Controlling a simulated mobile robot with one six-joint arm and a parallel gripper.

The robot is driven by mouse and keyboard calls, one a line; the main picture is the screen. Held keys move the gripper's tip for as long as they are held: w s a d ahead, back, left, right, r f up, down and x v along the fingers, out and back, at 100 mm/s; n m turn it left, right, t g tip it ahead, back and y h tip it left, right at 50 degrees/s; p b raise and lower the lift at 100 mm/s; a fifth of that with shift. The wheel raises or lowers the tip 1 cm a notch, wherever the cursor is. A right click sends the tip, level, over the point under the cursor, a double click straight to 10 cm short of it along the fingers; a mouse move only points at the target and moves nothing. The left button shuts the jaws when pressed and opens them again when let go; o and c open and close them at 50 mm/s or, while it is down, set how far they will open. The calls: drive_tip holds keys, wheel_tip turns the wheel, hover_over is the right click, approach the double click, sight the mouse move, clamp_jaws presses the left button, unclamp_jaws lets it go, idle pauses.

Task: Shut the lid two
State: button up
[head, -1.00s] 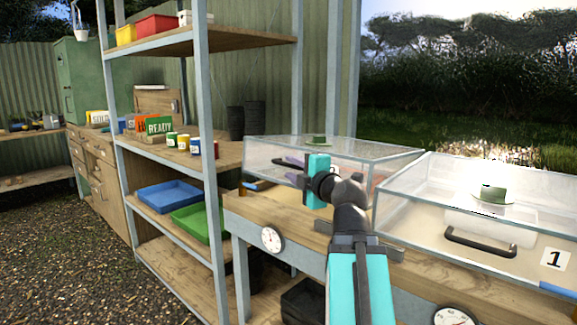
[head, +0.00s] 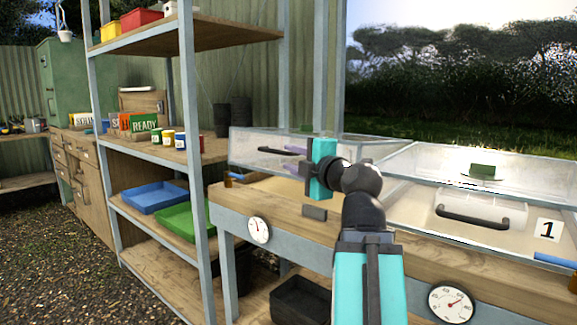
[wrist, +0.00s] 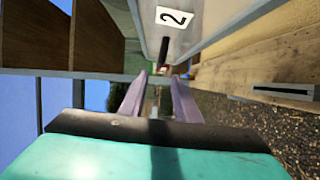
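Lid two (head: 248,140) is a clear pane with a pale frame over the left bed, and its front edge stands above the wooden bed with a gap below. Its dark bar handle (head: 271,150) is at the front. The "2" plate (wrist: 174,17) shows in the wrist view with the handle end (wrist: 164,50) just below it. My gripper (head: 293,158) is at this handle, its two lavender fingers apart. In the wrist view the gripper (wrist: 160,80) shows a gap between the fingers, with the handle by the tips. Whether they touch it is unclear.
Lid one (head: 410,190), with a black handle (head: 472,217) and a "1" plate, is close on the right. A shelf post (head: 197,170) stands to the left. Round gauges (head: 451,304) sit on the bench front. Gravel floor (head: 60,260) is free at left.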

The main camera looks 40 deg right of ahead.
drive_tip(key=shift+s+a+b, duration=0.15)
drive_tip(key=shift+s+b, duration=0.3)
drive_tip(key=shift+s, duration=0.35)
drive_tip(key=shift+r+p, duration=0.2)
drive_tip(key=shift+p, duration=0.1)
clamp_jaws()
drive_tip(key=w+d+r+m+g+y+p, duration=0.1)
drive_tip(key=d+r+m+g+p, duration=0.3)
drive_tip(key=p, duration=1.2)
drive_tip(key=w+d+r+m+g+y+p, duration=0.1)
drive_tip(key=d+r+m+g+p, duration=0.3)
drive_tip(key=r+p, duration=0.6)
drive_tip(key=w+d+r+m+g+y+p, duration=0.1)
drive_tip(key=d+r+m+g+p, duration=0.3)
drive_tip(key=p, duration=2)
wheel_tip(320, 180, up, 3)
drive_tip(key=shift+w+f+m+g+y, duration=0.1)
drive_tip(key=shift+w+m+g+y, duration=0.3)
drive_tip(key=shift+g, duration=0.7)
